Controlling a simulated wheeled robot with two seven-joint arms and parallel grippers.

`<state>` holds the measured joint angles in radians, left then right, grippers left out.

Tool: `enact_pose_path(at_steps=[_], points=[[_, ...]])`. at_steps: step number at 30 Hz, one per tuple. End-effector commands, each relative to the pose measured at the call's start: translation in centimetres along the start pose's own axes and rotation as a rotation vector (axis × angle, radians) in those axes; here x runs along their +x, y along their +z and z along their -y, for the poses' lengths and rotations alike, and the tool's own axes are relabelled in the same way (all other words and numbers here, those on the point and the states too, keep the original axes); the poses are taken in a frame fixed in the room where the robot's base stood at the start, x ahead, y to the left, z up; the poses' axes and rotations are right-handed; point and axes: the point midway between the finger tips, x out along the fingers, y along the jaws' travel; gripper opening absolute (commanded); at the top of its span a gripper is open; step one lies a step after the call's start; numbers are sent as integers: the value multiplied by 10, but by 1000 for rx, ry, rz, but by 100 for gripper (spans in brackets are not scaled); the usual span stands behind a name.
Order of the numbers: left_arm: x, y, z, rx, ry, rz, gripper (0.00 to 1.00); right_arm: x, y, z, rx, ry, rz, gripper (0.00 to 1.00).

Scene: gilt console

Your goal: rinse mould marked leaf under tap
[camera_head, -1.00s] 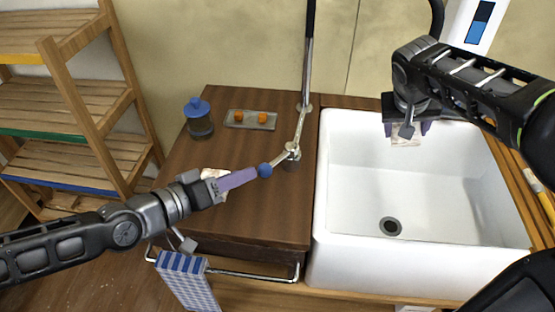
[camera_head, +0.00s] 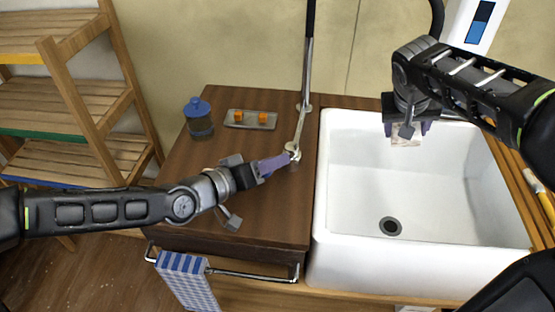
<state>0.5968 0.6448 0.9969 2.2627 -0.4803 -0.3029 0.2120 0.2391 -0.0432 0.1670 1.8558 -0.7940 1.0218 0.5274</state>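My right gripper (camera_head: 405,128) points down over the back of the white sink (camera_head: 322,200), with a pale, flat piece (camera_head: 404,139) between its fingers. I take this for the mould; no leaf mark can be made out. My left gripper (camera_head: 284,160) is over the brown counter, with its purple fingers at the metal joint of the tap (camera_head: 299,130). The tap's blue knob is hidden behind these fingers, and whether they are shut on it I cannot tell. No water shows in the sink.
A blue-lidded jar (camera_head: 199,119) and a small tray (camera_head: 236,125) with orange pieces stand at the back of the counter (camera_head: 215,105). A checked towel (camera_head: 187,280) hangs on the front rail. A wooden shelf (camera_head: 100,65) stands at left.

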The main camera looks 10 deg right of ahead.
Motion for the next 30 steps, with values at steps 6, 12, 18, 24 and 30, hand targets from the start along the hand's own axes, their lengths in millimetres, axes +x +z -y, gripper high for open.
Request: enact_pose_path(at_steps=[6,12,18,24,30], points=[[17,0,-1,0,1,0,35,0,0,0,0,0,-1,17],[19,0,0,0,0,-1,35,0,0,0,0,0,-1,17],[19,0,0,0,0,-1,30,0,0,0,0,0,-1,17],[19,0,0,-1,0,0,13,0,0,0,0,0,-1,17],[19,0,0,-1,0,0,0,0,0,0,0,0,-1,17]])
